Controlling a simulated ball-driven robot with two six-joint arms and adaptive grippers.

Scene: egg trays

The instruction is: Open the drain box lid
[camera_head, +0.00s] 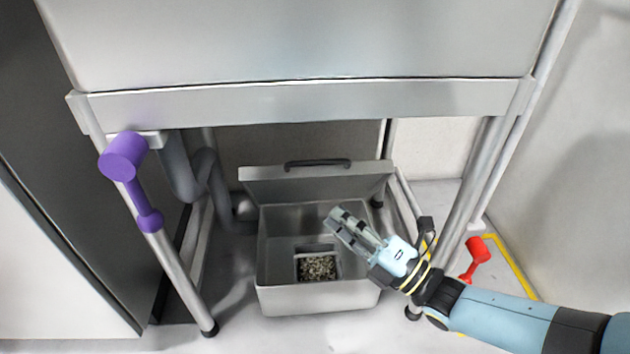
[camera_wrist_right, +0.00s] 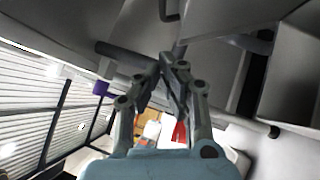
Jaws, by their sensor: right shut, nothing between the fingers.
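The drain box (camera_head: 318,298) is an open metal box on the floor under the sink. Its lid (camera_head: 255,184) stands raised and tilted at the back edge of the box, with a black handle (camera_head: 318,163) near its top edge. A small basket of brown grainy waste (camera_head: 317,267) sits inside the box. My right gripper (camera_head: 338,216) is shut and empty, over the right part of the box opening and apart from the lid's handle. It also shows in the wrist view (camera_wrist_right: 172,62). My left gripper is not in view.
The metal sink body (camera_head: 300,100) hangs over the box on legs. A grey drain pipe (camera_head: 180,170) runs down at the left. A purple lever-shaped part (camera_head: 125,160) is by the left leg. A red part (camera_head: 477,255) is at the right, by a yellow floor line (camera_head: 515,265).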

